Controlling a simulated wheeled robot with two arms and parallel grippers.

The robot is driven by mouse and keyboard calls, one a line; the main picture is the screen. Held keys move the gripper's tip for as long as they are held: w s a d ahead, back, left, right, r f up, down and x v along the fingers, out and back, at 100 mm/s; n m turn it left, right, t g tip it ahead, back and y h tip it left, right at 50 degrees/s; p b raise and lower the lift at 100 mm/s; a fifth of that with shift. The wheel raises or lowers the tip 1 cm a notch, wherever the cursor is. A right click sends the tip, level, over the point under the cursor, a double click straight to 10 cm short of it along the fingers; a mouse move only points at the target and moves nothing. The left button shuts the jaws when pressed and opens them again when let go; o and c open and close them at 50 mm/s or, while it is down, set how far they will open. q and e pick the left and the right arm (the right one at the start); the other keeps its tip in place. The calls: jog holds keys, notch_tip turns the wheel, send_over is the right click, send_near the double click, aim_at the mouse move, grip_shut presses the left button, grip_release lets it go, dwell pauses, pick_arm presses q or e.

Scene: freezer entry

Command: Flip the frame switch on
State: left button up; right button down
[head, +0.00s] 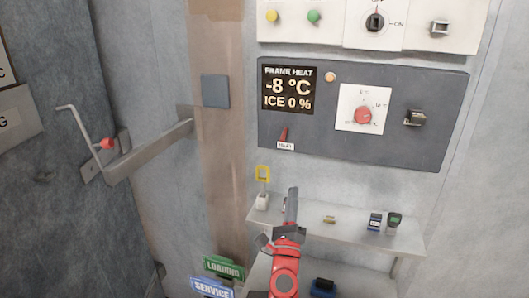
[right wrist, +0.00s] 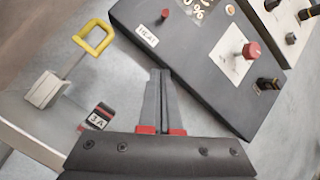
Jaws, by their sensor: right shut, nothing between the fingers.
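A small red lever (head: 283,134) sits below the display, above a label that reads "HEAT" (head: 285,146). Its lever also shows in the right wrist view (right wrist: 164,15). The panel also carries a red knob (head: 362,115) on a white plate and a black switch (head: 415,118). My right gripper (head: 292,193) is shut and empty, below the panel and apart from the lever; its fingers also show in the right wrist view (right wrist: 159,75). My left gripper is out of view.
An upper panel (head: 330,35) has buttons and a rotary switch (head: 375,22). A metal bar with a bent handle (head: 150,150) sticks out at left.

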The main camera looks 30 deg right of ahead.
aim_at(284, 134)
jog(key=shift+w+a+r+y, duration=0.1)
jog(key=shift+w+r+y, duration=0.05)
jog(key=shift+r+y, duration=0.3)
jog(key=w+d+r+p, duration=0.3)
jog(key=w+r+p, duration=0.2)
jog(key=w+r, duration=0.2)
jog(key=shift+w+r, duration=0.25)
jog(key=shift+r, duration=0.4)
jog(key=shift+w, duration=0.1)
